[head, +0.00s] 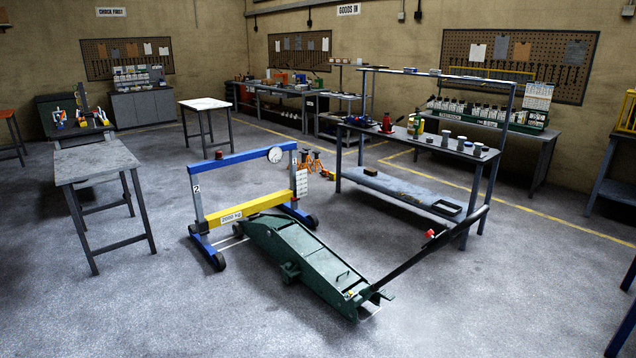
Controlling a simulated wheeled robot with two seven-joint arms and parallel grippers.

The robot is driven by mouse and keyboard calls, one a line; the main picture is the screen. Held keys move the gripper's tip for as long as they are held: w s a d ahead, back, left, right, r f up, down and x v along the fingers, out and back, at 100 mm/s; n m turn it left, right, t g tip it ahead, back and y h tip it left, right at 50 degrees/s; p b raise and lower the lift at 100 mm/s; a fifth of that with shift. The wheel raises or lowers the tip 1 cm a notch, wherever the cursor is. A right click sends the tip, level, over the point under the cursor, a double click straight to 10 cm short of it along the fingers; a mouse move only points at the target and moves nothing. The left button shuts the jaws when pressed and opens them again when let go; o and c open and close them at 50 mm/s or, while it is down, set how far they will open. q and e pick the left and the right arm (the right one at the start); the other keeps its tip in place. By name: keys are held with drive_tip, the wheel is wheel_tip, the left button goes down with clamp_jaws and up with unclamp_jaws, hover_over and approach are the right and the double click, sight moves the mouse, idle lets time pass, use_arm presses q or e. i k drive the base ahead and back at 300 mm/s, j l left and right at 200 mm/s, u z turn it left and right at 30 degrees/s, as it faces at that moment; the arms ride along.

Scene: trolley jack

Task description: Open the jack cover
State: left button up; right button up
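The green trolley jack (288,255) stands on the floor in the middle of the head view, its far end at the blue and yellow frame. Its cover (325,268) is a flat green plate on top of the near half, with a small dark handle (343,275). The cover appears to lie flat and shut on the body. A long black lever (432,240) with a red part rises from the jack's near end toward the right. Neither of my grippers is in view.
The blue test frame (240,158) with a yellow beam (246,207) stands at the jack's far end. A workbench (405,195) with tools stands behind the lever on the right. A grey table (95,162) stands at left. The floor in front is clear.

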sight(339, 273)
drive_tip(key=i, duration=1.1)
drive_tip(key=i+j+z, duration=0.15)
drive_tip(key=i, duration=0.9)
